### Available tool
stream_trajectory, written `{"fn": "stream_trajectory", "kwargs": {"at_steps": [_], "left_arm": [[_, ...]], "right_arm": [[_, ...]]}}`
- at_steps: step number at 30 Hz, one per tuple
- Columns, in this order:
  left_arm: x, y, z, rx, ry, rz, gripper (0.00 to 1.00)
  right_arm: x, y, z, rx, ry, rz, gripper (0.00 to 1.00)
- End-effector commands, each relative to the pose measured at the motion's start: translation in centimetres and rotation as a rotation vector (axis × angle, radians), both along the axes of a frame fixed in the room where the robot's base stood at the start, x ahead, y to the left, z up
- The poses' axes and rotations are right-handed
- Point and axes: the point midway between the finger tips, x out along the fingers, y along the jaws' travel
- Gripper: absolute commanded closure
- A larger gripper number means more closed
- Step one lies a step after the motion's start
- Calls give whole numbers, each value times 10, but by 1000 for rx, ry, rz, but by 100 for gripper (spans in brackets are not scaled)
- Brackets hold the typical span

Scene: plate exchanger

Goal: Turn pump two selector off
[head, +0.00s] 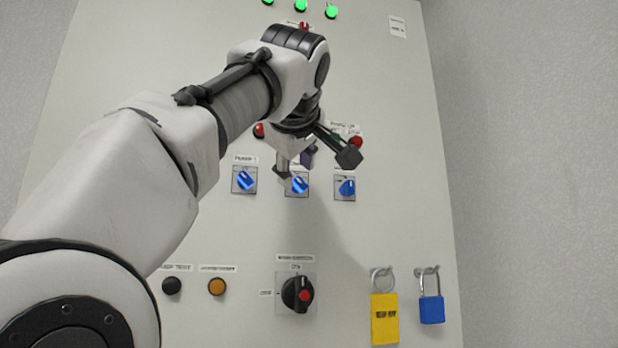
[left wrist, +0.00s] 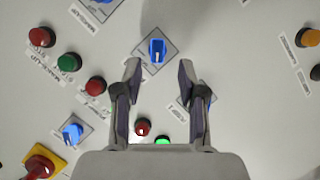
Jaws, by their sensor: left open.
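The middle blue selector knob (head: 300,185) on its square plate sits in a row of three on the panel; my gripper partly hides the label above it. I take it for pump two. My left gripper (head: 315,166) is open in front of the panel, just above this knob. In the left wrist view the open left gripper (left wrist: 159,70) has a blue knob (left wrist: 157,50) just beyond and between its fingertips, with nothing held. Whether a finger touches the knob cannot be told. My right gripper is not in view.
A blue selector labelled pump 1 (head: 244,180) is to the left, another blue selector (head: 347,187) to the right. Below are a black rotary switch (head: 298,293), an amber button (head: 216,286), and yellow (head: 384,320) and blue (head: 431,310) padlocks. A red button (head: 355,142) is close above.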

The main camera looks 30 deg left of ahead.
Motion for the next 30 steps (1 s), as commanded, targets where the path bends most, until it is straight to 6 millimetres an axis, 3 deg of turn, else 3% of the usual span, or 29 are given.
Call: {"fn": "stream_trajectory", "kwargs": {"at_steps": [6,14,15,18,30], "left_arm": [[28,18,-7,1,4,-1,59],[32,20,-11,2,1,-1,59],[32,20,-11,2,1,-1,66],[32,20,-11,2,1,-1,100],[33,20,-11,6,8,-1,100]], "right_arm": [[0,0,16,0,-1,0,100],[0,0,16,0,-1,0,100],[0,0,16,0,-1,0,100],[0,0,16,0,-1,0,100],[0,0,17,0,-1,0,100]]}}
